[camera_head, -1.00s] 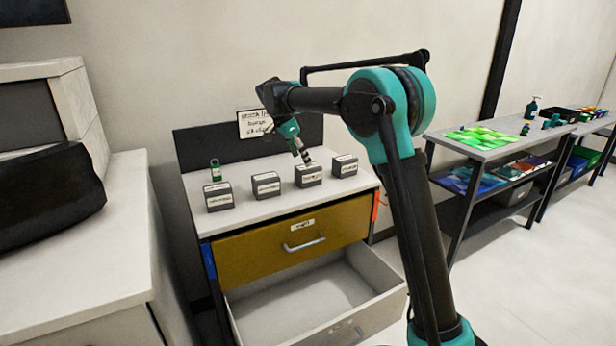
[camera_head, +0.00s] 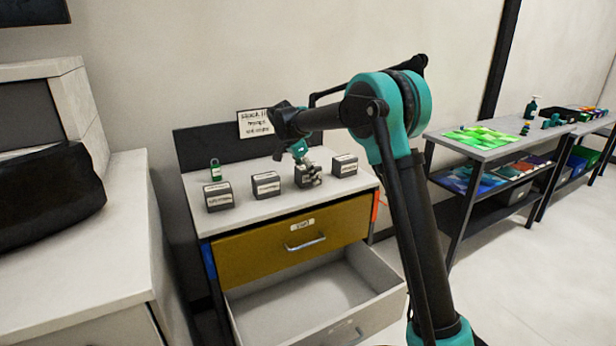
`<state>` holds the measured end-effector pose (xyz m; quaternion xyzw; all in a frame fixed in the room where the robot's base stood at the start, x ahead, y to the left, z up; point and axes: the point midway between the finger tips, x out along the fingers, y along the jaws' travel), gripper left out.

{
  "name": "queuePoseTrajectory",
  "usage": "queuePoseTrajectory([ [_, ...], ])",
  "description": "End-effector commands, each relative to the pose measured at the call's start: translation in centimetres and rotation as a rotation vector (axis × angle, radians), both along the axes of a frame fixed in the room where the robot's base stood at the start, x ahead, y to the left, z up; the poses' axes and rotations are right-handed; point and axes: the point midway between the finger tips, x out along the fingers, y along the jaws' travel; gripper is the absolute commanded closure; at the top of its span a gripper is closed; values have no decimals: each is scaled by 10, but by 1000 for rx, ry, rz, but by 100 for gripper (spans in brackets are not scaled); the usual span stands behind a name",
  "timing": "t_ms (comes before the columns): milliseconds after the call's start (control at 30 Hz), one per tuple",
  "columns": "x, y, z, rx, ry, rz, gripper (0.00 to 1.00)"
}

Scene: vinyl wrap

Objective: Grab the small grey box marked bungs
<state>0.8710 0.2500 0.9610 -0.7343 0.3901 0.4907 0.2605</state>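Several small grey boxes with white labels stand in a row on the cabinet top (camera_head: 240,222). They are a far-left box (camera_head: 219,197), a second box (camera_head: 266,185), a third box (camera_head: 301,178) and a far-right box (camera_head: 344,166). The labels are too small to read, so I cannot tell which one is marked bungs. My gripper (camera_head: 312,176) is down at the third box, in front of it and partly covering it. Its fingers are small and blurred against the box, so I cannot tell whether they are open or closed on it.
A written sign (camera_head: 256,123) is at the back. The yellow drawer (camera_head: 270,250) is shut; the drawer below (camera_head: 375,318) is open and looks empty. A bench (camera_head: 470,150) stands at the right.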

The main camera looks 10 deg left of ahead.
Motion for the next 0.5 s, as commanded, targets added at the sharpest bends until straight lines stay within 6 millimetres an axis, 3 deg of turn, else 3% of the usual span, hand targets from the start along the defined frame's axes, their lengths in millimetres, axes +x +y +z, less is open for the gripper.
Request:
queuePoseTrajectory([
  [67,0,0,0,0,0,0,37],
  [433,0,0,0,0,0,0,83],
  [500,0,0,1,0,0,0,85],
])
